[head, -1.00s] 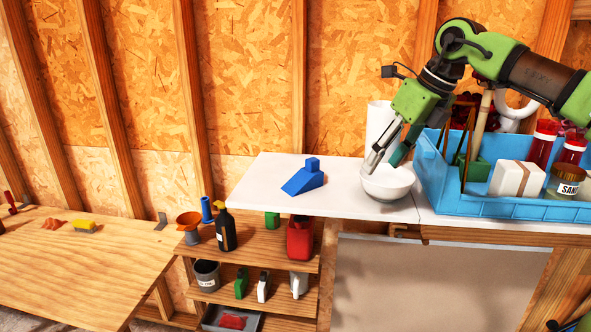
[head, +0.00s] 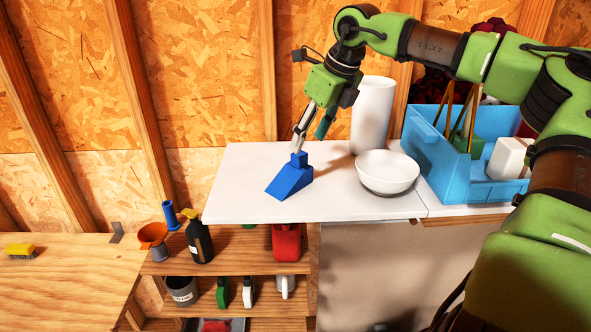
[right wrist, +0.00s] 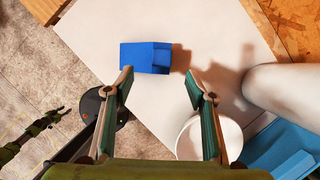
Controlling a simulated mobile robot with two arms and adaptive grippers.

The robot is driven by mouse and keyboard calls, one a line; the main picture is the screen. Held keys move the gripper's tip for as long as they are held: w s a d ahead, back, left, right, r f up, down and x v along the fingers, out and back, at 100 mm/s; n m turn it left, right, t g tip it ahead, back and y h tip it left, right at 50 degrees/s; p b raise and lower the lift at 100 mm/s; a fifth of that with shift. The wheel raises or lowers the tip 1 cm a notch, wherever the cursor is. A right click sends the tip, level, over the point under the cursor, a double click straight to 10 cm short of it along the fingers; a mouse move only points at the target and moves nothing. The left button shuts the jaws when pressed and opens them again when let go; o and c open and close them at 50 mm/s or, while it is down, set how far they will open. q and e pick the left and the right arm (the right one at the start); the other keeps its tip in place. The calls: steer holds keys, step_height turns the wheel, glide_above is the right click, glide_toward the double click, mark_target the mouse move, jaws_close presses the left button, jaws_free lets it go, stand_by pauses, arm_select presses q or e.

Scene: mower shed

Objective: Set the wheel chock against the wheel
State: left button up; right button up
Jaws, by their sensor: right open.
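The blue wedge-shaped chock (head: 289,182) sits on the white worktop (head: 235,190), with its small raised block at the back. It also shows in the right wrist view (right wrist: 146,58), ahead of the fingers. My right gripper (head: 310,138) is open and empty, pointing down just above and behind the chock. In the right wrist view its two fingers (right wrist: 159,76) are spread apart, and the chock lies beyond them, left of centre. I see no wheel in either view. A dark green arm part at the left of the right wrist view may be my left gripper; its jaws are unclear.
A white bowl (head: 387,172) and a white cylinder (head: 373,115) stand right of the chock. A blue tote (head: 425,150) with several items is farther right. Below are shelves (head: 255,262) with bottles. A wooden bench (head: 70,275) is at the left. The worktop left of the chock is clear.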

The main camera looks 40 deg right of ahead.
mark_target(300, 154)
steer(key=shift+w+a+f, duration=0.1)
steer(key=shift+w+f, duration=0.8)
steer(key=shift+f, duration=0.15)
steer(key=p+x, duration=0.2)
steer(key=shift+a+p, duration=0.1)
steer(key=shift+p, duration=0.2)
steer(key=shift+p+x, duration=0.45)
steer(key=shift+x, duration=0.55)
steer(key=shift+w+f, duration=0.25)
steer(key=shift+f, duration=0.4)
steer(key=shift+s+r, duration=0.1)
steer(key=shift+s, duration=0.1)
jaws_close()
arm_select(q)
steer(key=r, duration=0.1)
steer(key=w+r, duration=0.1)
steer(key=r, duration=0.2)
steer(key=shift+w+d, duration=0.1)
steer(key=shift+w, duration=0.3)
